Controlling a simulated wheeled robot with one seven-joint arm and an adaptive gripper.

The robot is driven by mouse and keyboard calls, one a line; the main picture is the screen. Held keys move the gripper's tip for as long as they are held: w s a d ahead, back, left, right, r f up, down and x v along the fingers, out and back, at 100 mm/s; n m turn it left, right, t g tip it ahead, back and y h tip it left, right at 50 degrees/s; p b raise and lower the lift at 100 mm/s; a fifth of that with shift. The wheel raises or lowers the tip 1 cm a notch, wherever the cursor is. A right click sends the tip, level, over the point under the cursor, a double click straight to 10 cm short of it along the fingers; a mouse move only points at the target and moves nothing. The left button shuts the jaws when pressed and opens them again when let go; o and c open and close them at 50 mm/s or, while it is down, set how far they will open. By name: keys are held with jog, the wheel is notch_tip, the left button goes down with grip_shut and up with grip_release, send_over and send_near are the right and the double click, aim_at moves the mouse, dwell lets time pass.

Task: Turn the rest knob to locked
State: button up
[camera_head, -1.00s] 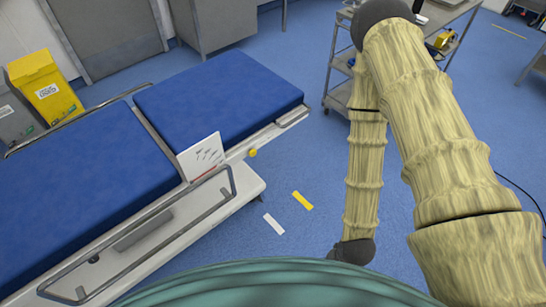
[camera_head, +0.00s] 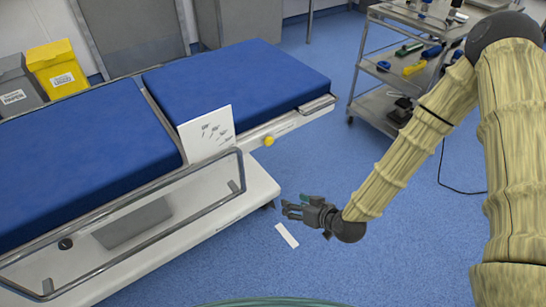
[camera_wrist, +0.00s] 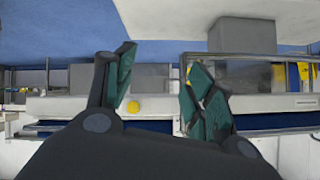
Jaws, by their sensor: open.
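The yellow rest knob (camera_head: 269,141) sits on the side rail of the operating table (camera_head: 322,103), just right of a white card with dark markings (camera_head: 206,133). The markings are too small to read. My gripper (camera_head: 290,210) is open and empty, out over the floor in front of the table and lower in the picture than the knob. In the wrist view the knob (camera_wrist: 134,107) shows between the two spread fingers of my gripper (camera_wrist: 158,85), some way beyond them. I cannot tell which position the knob is turned to.
A metal side rail (camera_head: 130,219) runs along the table's left part. A steel trolley (camera_head: 366,108) with tools stands at the back right. Yellow (camera_head: 57,72) and grey bins stand at the back left. The floor between knob and gripper looks clear.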

jog(key=w+a+r+n+t+y+b, duration=0.1)
jog(key=w+a+n+t+y+b, duration=0.15)
jog(key=w+b, duration=0.5)
jog(key=t+y+b, duration=0.1)
jog(key=t+b, duration=0.3)
jog(key=b, duration=0.1)
send_near(270, 142)
jog(key=shift+n+g, duration=0.25)
jog(key=b+x, duration=0.1)
jog(key=x, duration=0.3)
jog(key=b+x, duration=0.1)
jog(key=x, duration=0.3)
jog(key=shift+w+r, duration=0.25)
jog(key=shift+w, duration=0.05)
jog(key=c, duration=1)
